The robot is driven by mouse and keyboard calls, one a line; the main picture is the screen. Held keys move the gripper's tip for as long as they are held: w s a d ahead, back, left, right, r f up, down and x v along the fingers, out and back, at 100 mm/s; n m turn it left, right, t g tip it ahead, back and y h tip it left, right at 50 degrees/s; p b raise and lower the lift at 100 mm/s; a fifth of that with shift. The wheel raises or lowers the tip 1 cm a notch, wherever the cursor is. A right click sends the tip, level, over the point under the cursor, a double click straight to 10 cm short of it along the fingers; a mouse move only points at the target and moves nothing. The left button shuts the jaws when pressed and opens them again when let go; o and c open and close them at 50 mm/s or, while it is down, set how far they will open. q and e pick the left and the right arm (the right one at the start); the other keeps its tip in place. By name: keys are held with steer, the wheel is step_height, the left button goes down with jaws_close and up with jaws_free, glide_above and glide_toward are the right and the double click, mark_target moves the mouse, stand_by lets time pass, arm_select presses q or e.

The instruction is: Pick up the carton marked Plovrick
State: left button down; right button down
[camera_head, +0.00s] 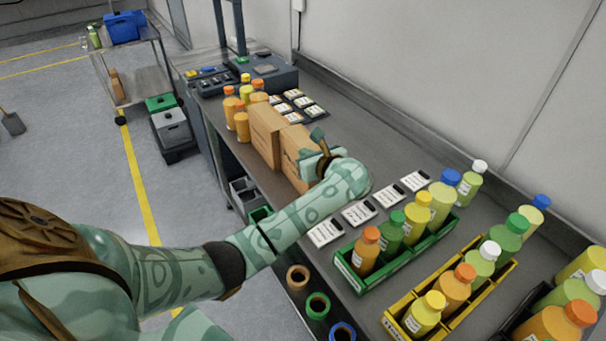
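Two brown cartons stand side by side on the bench: a farther carton (264,134) and a nearer carton (291,158). No lettering on either can be read from here, so I cannot tell which is marked Plovrick. My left gripper (320,155) is at the right side of the nearer carton, its wrist bent over the bench. Its fingers overlap the carton's edge in the picture; I cannot tell whether they touch it or how far apart they are. My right gripper is not in view.
Orange-capped bottles (242,122) stand just beyond the cartons. White label cards (360,213) lie nearer. A green crate (349,277) and a yellow crate (394,326) hold bottles at the right. A wall runs along the bench's back. Tape rolls (298,277) sit at the front edge.

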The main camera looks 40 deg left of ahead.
arm_select(q)
steer(key=r+p, duration=0.1)
steer(key=r, duration=0.3)
steer(key=r+p, duration=0.1)
steer(key=r, duration=0.3)
steer(key=shift+w+d, duration=0.15)
steer(key=shift+d, duration=0.05)
steer(key=shift+a+r, duration=0.1)
steer(key=shift+r, duration=0.1)
steer(key=shift+c, duration=2.2)
jaws_free()
